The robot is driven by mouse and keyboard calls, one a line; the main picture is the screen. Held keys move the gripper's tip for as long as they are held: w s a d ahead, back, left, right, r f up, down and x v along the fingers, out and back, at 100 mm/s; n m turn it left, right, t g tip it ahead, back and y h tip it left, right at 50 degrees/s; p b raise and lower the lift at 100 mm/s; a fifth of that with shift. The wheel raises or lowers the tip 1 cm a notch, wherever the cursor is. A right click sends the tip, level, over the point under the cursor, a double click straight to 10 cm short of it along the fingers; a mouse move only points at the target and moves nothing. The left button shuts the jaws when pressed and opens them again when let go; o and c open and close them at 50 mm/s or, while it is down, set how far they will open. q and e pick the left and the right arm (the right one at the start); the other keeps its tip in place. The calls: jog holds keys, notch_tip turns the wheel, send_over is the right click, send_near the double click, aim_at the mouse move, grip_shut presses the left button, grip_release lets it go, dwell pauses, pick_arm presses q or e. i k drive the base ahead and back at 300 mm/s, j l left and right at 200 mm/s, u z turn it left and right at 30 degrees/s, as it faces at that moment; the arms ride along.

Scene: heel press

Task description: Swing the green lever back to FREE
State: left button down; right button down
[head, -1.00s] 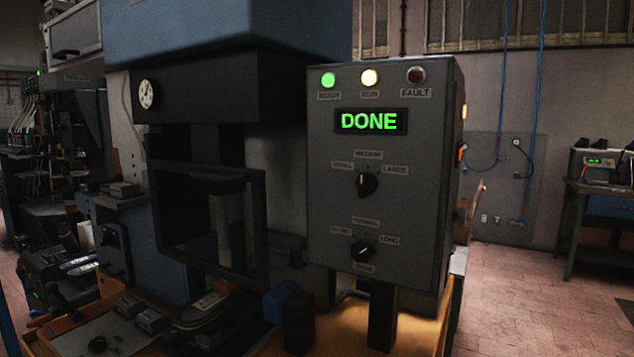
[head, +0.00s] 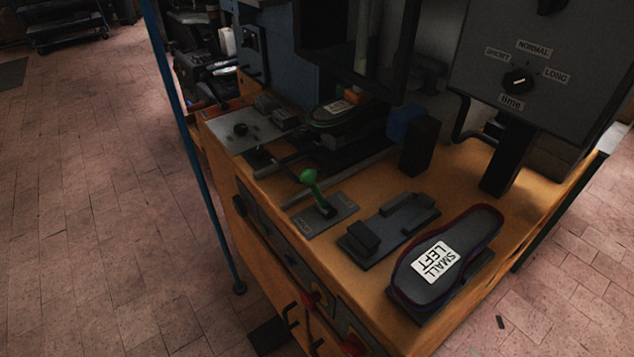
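The green lever (head: 311,183) stands on a small grey plate (head: 325,214) near the front edge of the orange bench. Its green knob leans up and to the left in the head view. The plate has small labels at its ends, too small to read. Neither of my grippers is in view.
A sole labelled SMALL LEFT (head: 447,254) lies on a stand at the front right. An empty dark holder (head: 388,230) sits between it and the lever. Another sole (head: 343,108) lies under the press. A control box (head: 540,70) hangs over the right side. A blue post (head: 195,150) stands at left.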

aim_at(308, 176)
jog(key=k+j, duration=0.2)
jog(key=j, duration=0.15)
jog(key=k+j+z, duration=0.1)
jog(key=j, duration=0.3)
jog(key=k+j, duration=0.3)
